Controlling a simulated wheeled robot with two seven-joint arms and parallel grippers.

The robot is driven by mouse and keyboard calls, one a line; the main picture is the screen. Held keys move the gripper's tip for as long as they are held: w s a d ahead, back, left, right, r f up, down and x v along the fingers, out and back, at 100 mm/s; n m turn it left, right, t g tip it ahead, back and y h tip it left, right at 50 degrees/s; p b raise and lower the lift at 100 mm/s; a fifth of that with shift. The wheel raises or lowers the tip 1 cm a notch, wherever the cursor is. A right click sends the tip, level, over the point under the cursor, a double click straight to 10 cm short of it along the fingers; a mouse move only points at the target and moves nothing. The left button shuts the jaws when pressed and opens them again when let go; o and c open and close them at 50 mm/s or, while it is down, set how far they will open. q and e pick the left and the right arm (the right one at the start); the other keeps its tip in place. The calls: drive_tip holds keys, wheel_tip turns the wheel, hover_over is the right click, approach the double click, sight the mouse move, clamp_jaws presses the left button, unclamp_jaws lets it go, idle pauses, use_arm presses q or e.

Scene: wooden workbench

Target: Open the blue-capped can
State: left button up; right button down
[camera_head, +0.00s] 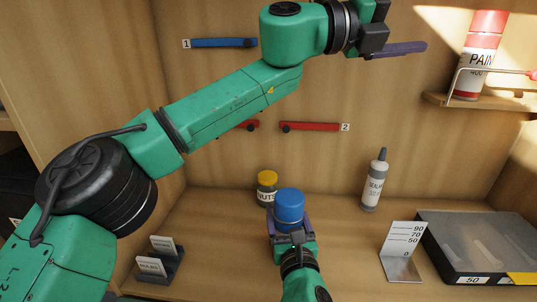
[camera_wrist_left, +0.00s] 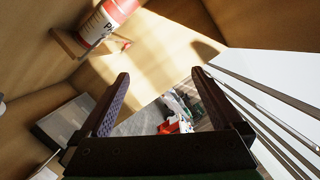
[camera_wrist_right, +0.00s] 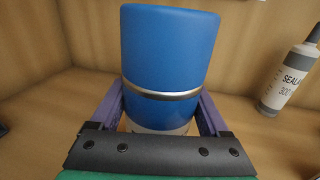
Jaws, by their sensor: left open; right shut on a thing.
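The blue-capped can (camera_head: 289,205) stands upright near the middle of the bench. My right gripper (camera_head: 290,226) is around it from the front. In the right wrist view the can (camera_wrist_right: 168,55) has a blue cap, a silver band and a pale lower part between the two purple fingers. Whether its base touches the bench is hidden. My left gripper (camera_head: 403,49) is high at the back right, far above the can and pointing right. In the left wrist view its fingers (camera_wrist_left: 162,92) are apart with nothing held between them.
A yellow-lidded jar (camera_head: 267,187) stands just behind and left of the can. A sealant bottle (camera_head: 374,182) stands at the back right. A marked stand (camera_head: 403,255) and a black case (camera_head: 480,250) are at right. A paint can (camera_head: 481,55) sits on a shelf.

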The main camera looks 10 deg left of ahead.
use_arm(q)
drive_tip(key=w+a+r+n+t+y, duration=0.45)
drive_tip(key=w+a+n+t, duration=0.65)
drive_tip(key=n, duration=0.7)
drive_tip(key=n+g+y, duration=0.9)
drive_tip(key=g+y, duration=0.1)
drive_tip(key=g, duration=0.3)
approach(288, 196)
drive_tip(key=x, duration=1)
drive_tip(key=shift+d+f, duration=0.15)
drive_tip(key=shift+f, duration=0.2)
